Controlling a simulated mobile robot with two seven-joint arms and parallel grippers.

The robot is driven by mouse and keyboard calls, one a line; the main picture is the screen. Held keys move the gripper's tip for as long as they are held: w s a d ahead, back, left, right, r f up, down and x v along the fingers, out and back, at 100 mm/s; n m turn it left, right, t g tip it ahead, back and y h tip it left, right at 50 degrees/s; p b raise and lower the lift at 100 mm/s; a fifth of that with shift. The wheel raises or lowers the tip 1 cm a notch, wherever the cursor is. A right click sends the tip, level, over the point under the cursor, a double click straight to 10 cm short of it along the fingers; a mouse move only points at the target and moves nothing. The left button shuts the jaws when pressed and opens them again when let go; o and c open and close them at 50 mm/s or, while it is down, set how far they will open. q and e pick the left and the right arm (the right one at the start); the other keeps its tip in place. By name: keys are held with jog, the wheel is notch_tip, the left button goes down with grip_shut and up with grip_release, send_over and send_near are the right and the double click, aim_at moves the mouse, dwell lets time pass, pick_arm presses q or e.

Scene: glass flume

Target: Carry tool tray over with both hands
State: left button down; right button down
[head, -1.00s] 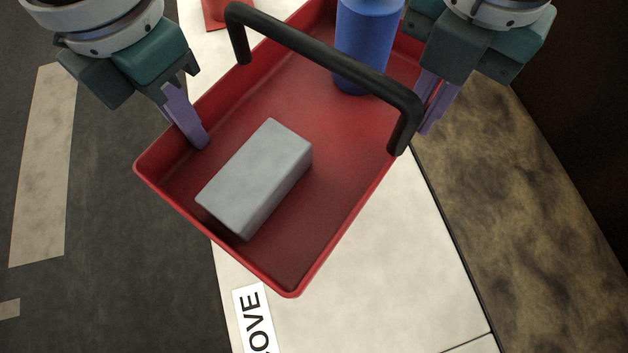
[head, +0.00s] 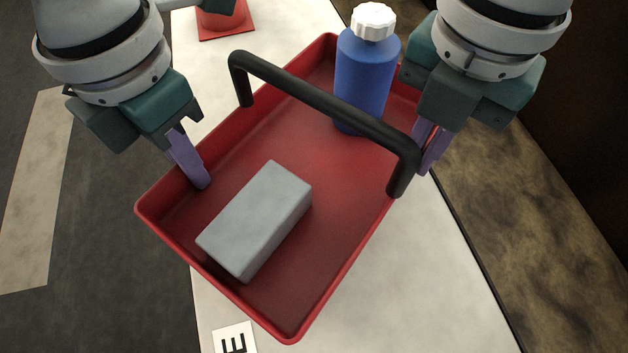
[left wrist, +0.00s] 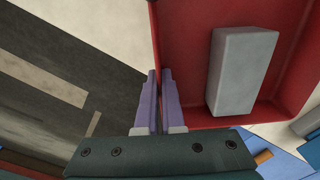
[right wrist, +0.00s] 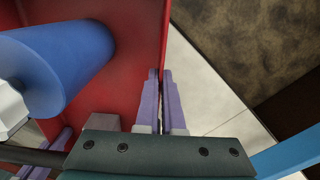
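The red tool tray (head: 215,283) has a black handle (head: 310,95) arching across it. A grey block (head: 257,220) lies in its near part. A blue bottle with a white cap (head: 365,80) stands in its far part. My left gripper (head: 200,182) is shut on the tray's left wall; the left wrist view shows its fingers (left wrist: 158,95) on either side of the wall. My right gripper (head: 428,165) is shut on the right wall, near the handle's end; its fingers (right wrist: 161,95) show in the right wrist view. The tray's height above the pale surface is hard to tell.
A pale surface (head: 430,290) runs below the tray, with a partly cut-off letter label (head: 235,340) near the front. An orange-red cone-like object (head: 225,25) stands at the back. Dark floor (head: 110,270) lies left, a mottled brown strip (head: 530,220) right.

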pick_arm(q)
jog(key=shift+f, duration=0.15)
pick_arm(e)
jog(key=shift+f, duration=0.15)
